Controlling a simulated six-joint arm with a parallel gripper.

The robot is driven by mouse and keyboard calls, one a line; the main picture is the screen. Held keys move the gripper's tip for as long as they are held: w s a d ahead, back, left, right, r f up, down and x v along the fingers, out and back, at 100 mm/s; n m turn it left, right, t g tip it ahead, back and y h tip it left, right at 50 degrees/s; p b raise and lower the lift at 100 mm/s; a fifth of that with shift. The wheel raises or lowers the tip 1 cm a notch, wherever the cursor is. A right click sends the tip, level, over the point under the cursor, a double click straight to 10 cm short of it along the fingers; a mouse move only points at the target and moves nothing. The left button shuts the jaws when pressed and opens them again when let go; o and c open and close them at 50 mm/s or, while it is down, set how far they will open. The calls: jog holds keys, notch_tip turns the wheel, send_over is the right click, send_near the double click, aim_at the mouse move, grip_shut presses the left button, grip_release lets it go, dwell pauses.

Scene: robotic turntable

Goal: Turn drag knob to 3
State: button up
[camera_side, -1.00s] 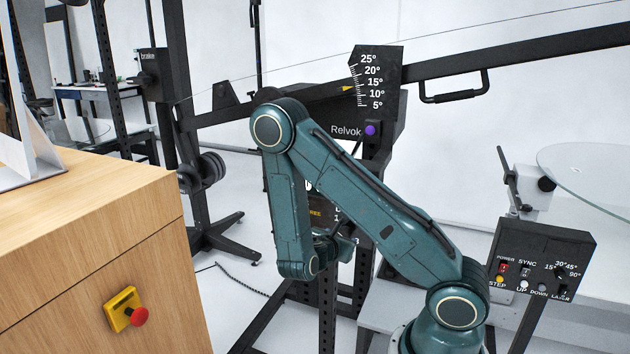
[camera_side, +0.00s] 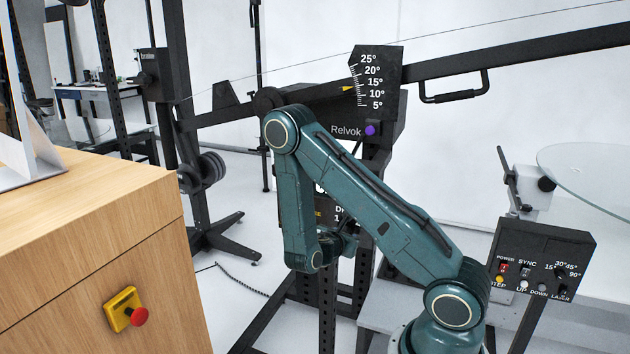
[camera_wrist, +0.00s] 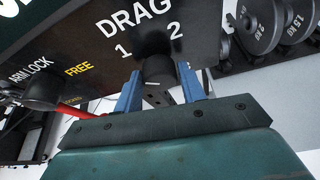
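The drag knob (camera_wrist: 159,69) is a black cylinder on a dark panel (camera_wrist: 70,45) in the wrist view. My gripper (camera_wrist: 160,78) has two blue fingers, one on each side of the knob, with what look like narrow gaps. It is open around the knob; whether either finger touches it, I cannot tell. In the side view my gripper (camera_side: 342,240) is small and partly hidden by my arm, and the knob is hidden.
A dark arm lock knob (camera_wrist: 42,90) with a red rod (camera_wrist: 80,110) is left of my gripper, by the word FREE. Weight plates (camera_wrist: 270,25) are at the right. A black beam with an angle scale (camera_side: 375,85) is above my arm. A control box (camera_side: 545,265) stands to the right.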

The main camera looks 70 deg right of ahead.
jog(key=c, duration=0.5)
jog(key=shift+s+m+t, duration=0.1)
jog(key=shift+m+t, duration=0.9)
jog(key=shift+m, duration=0.4)
jog(key=o, duration=1)
jog(key=shift+c, duration=0.2)
jog(key=shift+n+g, duration=0.3)
